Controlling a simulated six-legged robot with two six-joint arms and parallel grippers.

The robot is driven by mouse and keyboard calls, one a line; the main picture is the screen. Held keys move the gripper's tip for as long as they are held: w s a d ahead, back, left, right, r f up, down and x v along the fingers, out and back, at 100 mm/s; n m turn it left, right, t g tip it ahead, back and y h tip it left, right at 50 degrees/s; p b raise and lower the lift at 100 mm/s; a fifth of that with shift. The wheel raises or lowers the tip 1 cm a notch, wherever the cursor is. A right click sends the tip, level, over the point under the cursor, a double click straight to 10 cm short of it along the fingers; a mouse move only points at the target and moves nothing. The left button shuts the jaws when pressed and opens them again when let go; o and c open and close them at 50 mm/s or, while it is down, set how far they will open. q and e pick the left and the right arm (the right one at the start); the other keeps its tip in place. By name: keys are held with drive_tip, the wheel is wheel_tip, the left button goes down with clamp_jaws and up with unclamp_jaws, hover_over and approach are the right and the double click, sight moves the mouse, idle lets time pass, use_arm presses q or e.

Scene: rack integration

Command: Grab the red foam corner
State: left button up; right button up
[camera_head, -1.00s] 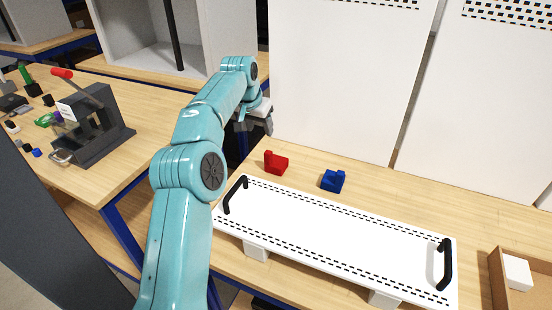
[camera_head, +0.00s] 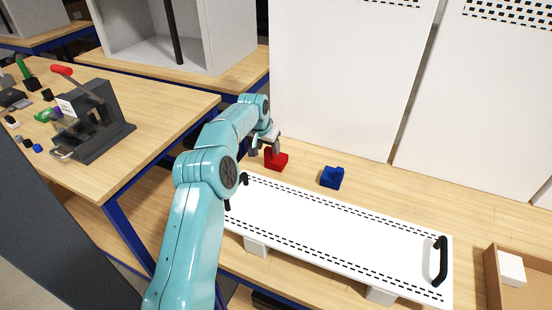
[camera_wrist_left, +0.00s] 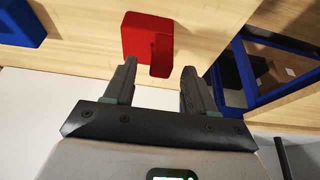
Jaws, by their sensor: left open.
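The red foam corner (camera_head: 276,159) lies on the wooden table behind the white perforated panel's left end. It also shows in the left wrist view (camera_wrist_left: 147,42), just beyond the fingertips. My left gripper (camera_head: 268,142) is beside it, on its left and slightly above in the head view. In the left wrist view the two dark fingers (camera_wrist_left: 158,72) are apart with nothing between them, and the red corner's lower part lies just ahead of the gap, nearer the left finger. My right gripper is not in view.
A blue foam corner (camera_head: 332,178) lies to the right of the red one. The white panel (camera_head: 330,235) with black handles rests on white blocks in front. A cardboard box (camera_head: 492,280) stands at the right. Tall white panels (camera_head: 345,80) rise behind the table.

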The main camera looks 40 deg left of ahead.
sight(268, 148)
use_arm(q)
drive_tip(key=shift+p+x, duration=0.35)
drive_tip(key=shift+x, duration=0.7)
drive_tip(key=shift+f, duration=0.35)
drive_tip(key=shift+w+f, duration=0.15)
drive_tip(key=shift+w, duration=0.05)
drive_tip(key=shift+s, duration=0.2)
drive_tip(key=c, duration=1)
drive_tip(key=shift+w, duration=0.15)
clamp_jaws()
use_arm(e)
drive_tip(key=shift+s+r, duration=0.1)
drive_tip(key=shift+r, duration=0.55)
